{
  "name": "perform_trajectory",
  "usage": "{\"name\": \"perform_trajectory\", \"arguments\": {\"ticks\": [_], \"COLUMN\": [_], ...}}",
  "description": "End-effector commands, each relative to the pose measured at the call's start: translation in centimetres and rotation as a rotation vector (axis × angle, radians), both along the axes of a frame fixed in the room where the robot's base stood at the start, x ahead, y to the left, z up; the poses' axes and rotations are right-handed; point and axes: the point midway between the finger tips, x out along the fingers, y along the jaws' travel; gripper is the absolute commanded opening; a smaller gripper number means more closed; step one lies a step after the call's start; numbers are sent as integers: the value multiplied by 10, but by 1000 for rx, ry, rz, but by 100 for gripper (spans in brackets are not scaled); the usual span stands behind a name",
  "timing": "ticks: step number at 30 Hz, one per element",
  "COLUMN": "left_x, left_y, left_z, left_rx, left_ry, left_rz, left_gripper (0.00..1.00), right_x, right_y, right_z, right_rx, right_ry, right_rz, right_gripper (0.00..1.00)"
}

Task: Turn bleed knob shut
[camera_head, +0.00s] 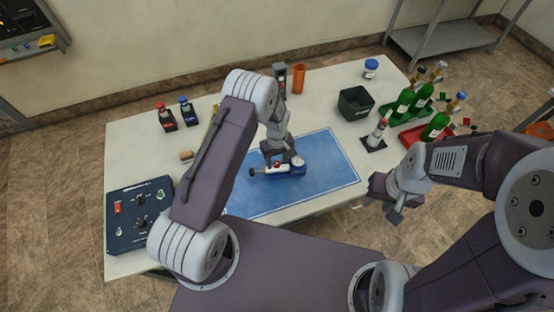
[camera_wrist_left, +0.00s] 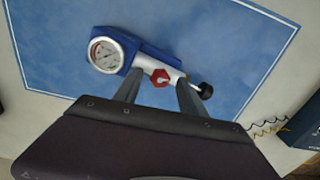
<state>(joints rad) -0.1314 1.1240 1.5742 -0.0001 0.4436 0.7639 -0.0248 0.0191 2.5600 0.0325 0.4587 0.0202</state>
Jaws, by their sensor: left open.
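A blue device with a silver body lies on the blue mat (camera_head: 330,158). In the left wrist view its blue body (camera_wrist_left: 150,51) carries a round gauge (camera_wrist_left: 106,54), a red knob (camera_wrist_left: 160,78) and a black end knob (camera_wrist_left: 204,90). In the head view the red knob (camera_head: 277,164) and black knob (camera_head: 252,171) also show. I cannot tell which knob is the bleed knob. My left gripper (camera_wrist_left: 159,88) is open, its fingertips apart on either side of the red knob; contact is unclear. My right gripper (camera_head: 392,206) hangs off the table's front edge, away from the device.
A dark blue control panel (camera_head: 124,228) stands at the table's left. Red and blue bottles (camera_head: 166,117) stand at the back left. A black bin (camera_head: 355,103), green bottles (camera_head: 403,102) and a red tray (camera_head: 411,135) are at the right. The mat right of the device is clear.

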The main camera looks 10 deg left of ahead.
Motion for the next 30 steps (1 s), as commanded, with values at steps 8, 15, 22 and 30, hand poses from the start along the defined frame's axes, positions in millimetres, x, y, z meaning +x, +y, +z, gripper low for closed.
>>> {"name": "perform_trajectory", "arguments": {"ticks": [8,15,22,30], "left_x": [0,0,0,0], "left_y": [0,0,0,0], "left_z": [-8,-7,-8,-9], "left_rx": [0,0,0,0], "left_ry": [-1,0,0,-1], "left_rz": [-1,-1,-11,-125], "left_gripper": [48,0,0,0], "right_x": [0,0,0,0], "right_y": [0,0,0,0], "right_z": [2,2,1,-7], "right_rx": [0,0,0,0], "right_ry": [0,0,0,0], "right_rz": [0,0,0,0], "right_gripper": [36,36,36,36]}}
